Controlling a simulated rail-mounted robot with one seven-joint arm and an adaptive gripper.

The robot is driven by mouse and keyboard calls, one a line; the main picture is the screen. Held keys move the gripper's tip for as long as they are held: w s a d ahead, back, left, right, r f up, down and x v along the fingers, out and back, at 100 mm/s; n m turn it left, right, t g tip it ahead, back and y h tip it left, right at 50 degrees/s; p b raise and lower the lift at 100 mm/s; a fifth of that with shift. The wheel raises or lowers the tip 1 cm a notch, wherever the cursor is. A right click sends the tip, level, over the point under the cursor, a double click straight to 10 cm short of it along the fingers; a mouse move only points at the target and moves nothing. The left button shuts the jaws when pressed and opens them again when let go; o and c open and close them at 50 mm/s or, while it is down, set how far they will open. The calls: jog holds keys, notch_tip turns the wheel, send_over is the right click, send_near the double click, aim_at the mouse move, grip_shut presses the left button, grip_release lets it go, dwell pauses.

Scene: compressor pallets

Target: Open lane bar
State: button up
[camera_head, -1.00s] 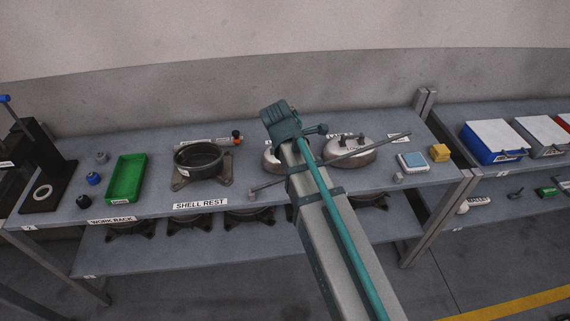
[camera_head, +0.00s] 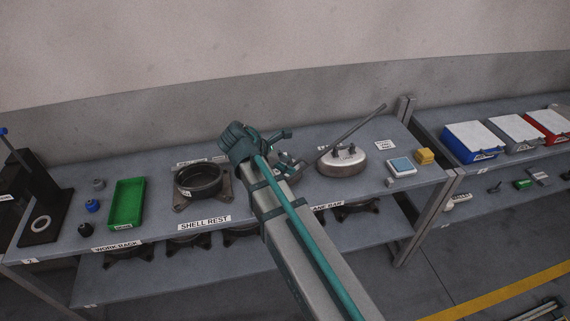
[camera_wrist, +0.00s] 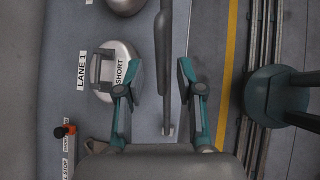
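The lane bar is a long thin grey bar (camera_head: 352,133). My gripper (camera_wrist: 158,65) is open, with a finger on either side of the bar and gaps visible. A "LANE BAR" label (camera_head: 327,206) is on the front edge, partly covered.
A silver dome (camera_head: 343,162) sits beside the bar. Blue-white (camera_head: 401,167) and yellow (camera_head: 425,156) blocks stand right. A dark shell (camera_head: 198,180) and green tray (camera_head: 125,204) stand left.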

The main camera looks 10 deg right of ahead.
jog(key=v, duration=1.2)
jog(key=shift+a, duration=0.1)
jog(key=shift+c, duration=0.3)
